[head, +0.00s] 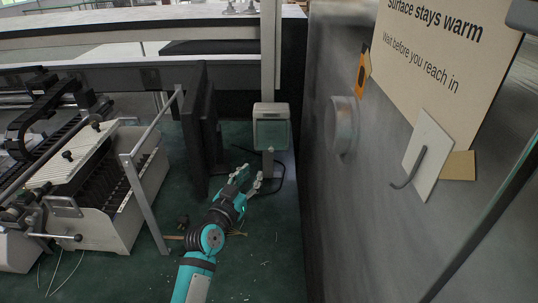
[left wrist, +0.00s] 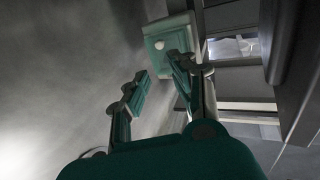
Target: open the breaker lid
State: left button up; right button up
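The breaker box (head: 271,112) is a small pale box on a grey post in the head view. Its greenish lid (head: 271,135) covers the front and looks shut. My left gripper (head: 250,177) is open and empty, below and slightly left of the box in that picture. In the left wrist view the box (left wrist: 163,28) shows beyond the fingertips of my left gripper (left wrist: 157,77). The right finger overlaps the lower part of the lid in that picture; I cannot tell whether it touches. My right gripper is not in view.
A grey wall panel (head: 375,230) with a warning sign (head: 445,50) and a hook plate (head: 427,155) stands to the right. A dark upright panel (head: 197,130) stands left of the post. A machine (head: 90,190) fills the left side. Dark cable lies around the post's foot.

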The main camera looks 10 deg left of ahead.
pick_arm(q)
jog(key=b, duration=0.1)
send_near(270, 150)
jog(key=w+b, duration=0.1)
jog(key=w, duration=0.1)
jog(key=w+d+b, duration=0.1)
jog(key=w, duration=0.2)
jog(key=w+b, duration=0.1)
jog(key=w, duration=0.2)
jog(key=shift+w+d+f, duration=0.1)
jog(key=shift+w+d, duration=0.05)
jog(key=shift+d, duration=0.2)
jog(key=c, duration=0.5)
grip_shut()
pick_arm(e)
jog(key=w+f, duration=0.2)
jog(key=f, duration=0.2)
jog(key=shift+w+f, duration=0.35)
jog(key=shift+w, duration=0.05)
pick_arm(q)
jog(key=shift+w, duration=0.1)
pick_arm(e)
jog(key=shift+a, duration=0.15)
